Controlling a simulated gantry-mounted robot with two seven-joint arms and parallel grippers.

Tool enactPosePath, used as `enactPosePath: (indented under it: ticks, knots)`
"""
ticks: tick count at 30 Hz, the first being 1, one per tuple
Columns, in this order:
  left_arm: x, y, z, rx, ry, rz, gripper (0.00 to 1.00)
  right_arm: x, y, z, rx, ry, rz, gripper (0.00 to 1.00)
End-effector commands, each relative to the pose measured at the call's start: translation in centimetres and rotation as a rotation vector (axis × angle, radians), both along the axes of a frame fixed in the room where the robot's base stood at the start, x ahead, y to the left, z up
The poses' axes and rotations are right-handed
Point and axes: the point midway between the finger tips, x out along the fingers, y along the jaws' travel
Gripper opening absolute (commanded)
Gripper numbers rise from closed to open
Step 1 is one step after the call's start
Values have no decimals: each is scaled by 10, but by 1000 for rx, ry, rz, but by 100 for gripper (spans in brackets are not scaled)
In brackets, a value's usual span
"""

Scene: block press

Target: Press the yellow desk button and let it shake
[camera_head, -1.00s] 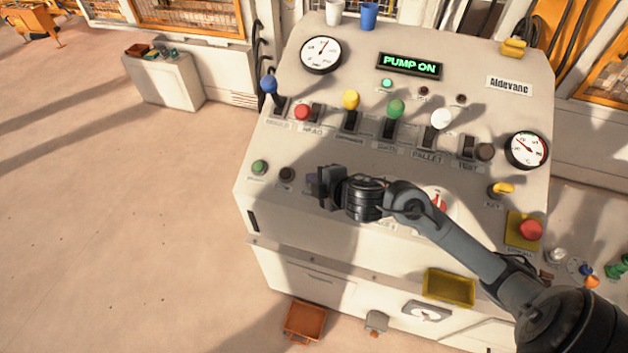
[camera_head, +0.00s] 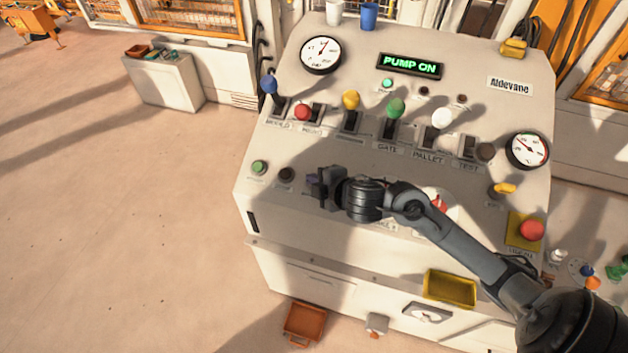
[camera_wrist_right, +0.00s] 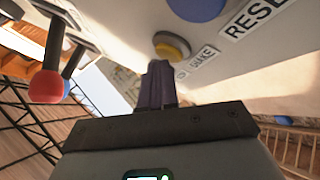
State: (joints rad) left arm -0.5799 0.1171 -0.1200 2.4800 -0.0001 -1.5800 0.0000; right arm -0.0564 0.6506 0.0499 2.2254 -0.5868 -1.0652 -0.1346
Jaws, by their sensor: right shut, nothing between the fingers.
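The yellow button (camera_wrist_right: 173,46) shows in the right wrist view, in a dark collar on the pale panel beside a label reading SHAKE. In the head view it is hidden behind my right gripper. My right gripper (camera_head: 316,188) is shut and empty, low over the sloped front of the console (camera_head: 275,215). In the wrist view its fingertips (camera_wrist_right: 160,68) are just below the button in the picture and very close to it. I cannot tell whether they touch it. My left gripper is not in view.
A blue button (camera_wrist_right: 197,6) is near the yellow one. Levers with red (camera_head: 303,112), yellow (camera_head: 351,99), green (camera_head: 396,107) and white (camera_head: 442,118) knobs stand above my gripper. A red button on a yellow plate (camera_head: 531,230) is at right. The display (camera_head: 409,66) reads PUMP ON.

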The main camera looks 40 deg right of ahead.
Motion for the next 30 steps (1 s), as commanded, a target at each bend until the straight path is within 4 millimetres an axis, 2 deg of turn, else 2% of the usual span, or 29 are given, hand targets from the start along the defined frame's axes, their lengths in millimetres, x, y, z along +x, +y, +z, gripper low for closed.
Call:
enactPosePath:
  ticks: [19, 30]
  knots:
    - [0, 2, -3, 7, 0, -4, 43, 1, -2, -4, 0, 3, -1, 0]
    - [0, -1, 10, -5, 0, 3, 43, -2, 3, 9, -1, 3, -1, 0]
